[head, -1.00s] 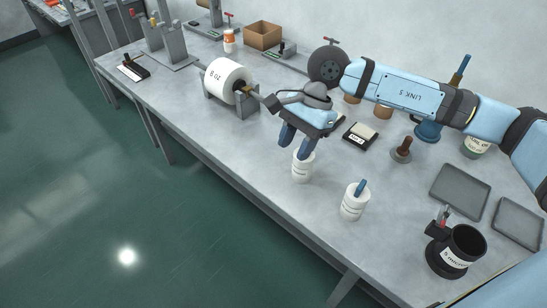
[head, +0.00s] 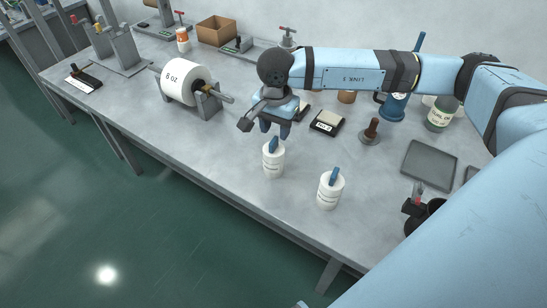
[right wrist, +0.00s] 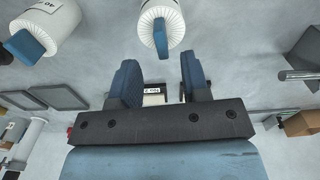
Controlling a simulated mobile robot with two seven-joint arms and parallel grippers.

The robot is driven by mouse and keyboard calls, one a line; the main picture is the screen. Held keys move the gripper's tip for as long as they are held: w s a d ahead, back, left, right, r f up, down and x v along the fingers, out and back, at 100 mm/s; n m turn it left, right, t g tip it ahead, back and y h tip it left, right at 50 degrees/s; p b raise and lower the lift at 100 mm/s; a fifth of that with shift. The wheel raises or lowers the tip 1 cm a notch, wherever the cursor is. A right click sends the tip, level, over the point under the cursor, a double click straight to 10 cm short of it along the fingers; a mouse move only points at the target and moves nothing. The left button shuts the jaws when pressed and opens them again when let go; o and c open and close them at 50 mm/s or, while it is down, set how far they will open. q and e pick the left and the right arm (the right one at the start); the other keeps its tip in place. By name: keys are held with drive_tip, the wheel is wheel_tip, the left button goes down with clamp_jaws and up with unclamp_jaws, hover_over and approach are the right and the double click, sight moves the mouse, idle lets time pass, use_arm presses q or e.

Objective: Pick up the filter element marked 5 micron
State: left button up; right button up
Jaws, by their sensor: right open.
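Two white ribbed filter elements with blue tabs stand upright near the table's front edge. The left filter element (head: 273,161) is just in front of and below my right gripper (head: 275,130), which is open and empty. This filter also shows in the right wrist view (right wrist: 174,14), beyond the fingers (right wrist: 158,85) and apart from them. The right filter element (head: 328,193) shows at the upper left of the right wrist view (right wrist: 62,18), with a label that seems to read 40. The left filter's marking cannot be read. My left gripper is not in view.
A black cup (head: 424,218) stands at the right, partly hidden by my arm. A white roll (head: 186,82) on a stand is at the left. A black block (head: 326,123), a brown-handled stamp (head: 371,131) and a grey tray (head: 428,163) lie behind the filters.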

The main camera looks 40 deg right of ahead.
sight(275, 138)
wheel_tip(275, 138, down, 5)
drive_tip(key=shift+w+r+p, duration=0.1)
drive_tip(key=shift+w+p, duration=0.05)
drive_tip(key=shift+p, duration=0.2)
clamp_jaws()
drive_tip(key=shift+r, duration=0.15)
